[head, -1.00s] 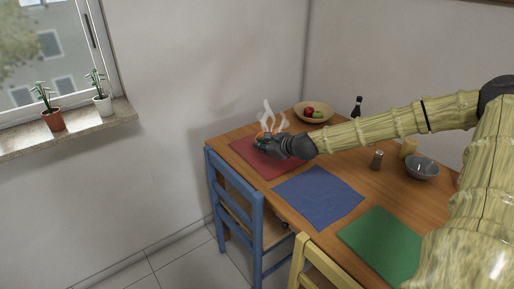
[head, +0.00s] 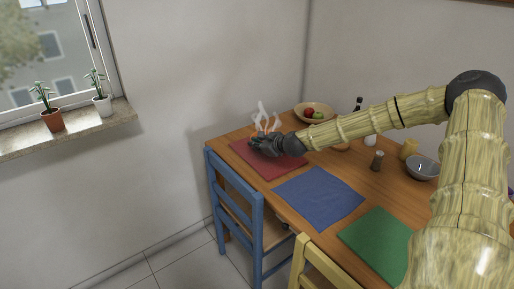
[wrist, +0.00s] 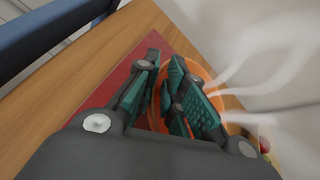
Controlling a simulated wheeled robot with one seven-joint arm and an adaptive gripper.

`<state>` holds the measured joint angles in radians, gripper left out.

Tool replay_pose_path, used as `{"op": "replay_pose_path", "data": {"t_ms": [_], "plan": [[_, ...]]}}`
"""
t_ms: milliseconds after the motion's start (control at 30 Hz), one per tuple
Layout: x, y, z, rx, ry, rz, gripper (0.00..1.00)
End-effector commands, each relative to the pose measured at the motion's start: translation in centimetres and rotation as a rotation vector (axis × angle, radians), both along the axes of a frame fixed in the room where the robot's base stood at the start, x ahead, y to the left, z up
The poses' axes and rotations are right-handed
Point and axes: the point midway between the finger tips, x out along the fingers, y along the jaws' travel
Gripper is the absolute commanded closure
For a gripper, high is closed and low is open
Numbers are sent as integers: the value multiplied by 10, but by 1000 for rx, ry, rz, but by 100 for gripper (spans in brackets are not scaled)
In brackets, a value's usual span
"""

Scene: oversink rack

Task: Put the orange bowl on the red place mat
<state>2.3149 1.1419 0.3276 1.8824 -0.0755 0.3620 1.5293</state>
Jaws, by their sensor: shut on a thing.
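The orange bowl (wrist: 203,72) is gripped at its rim between my fingers in the wrist view, with pale steam rising from it. In the head view only a sliver of the bowl (head: 268,131) shows behind my gripper (head: 256,146). My gripper (wrist: 160,97) is shut on the bowl's near wall. The red place mat (head: 285,166) lies at the far left end of the table, and the bowl is over or on it. It also shows in the wrist view (wrist: 118,80). I cannot tell whether the bowl's base touches the mat.
A blue mat (head: 318,198) and a green mat (head: 378,240) lie nearer on the table. A blue chair (head: 236,190) stands at the table's left edge.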

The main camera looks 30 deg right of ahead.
Motion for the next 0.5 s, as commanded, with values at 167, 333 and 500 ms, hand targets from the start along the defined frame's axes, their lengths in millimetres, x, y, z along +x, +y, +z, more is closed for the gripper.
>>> {"op": "replay_pose_path", "data": {"t_ms": [167,333,500], "plan": [[1,0,-9,1,-2,1,100],[1,0,-10,0,-2,0,100],[1,0,-11,0,-2,0,100]]}}
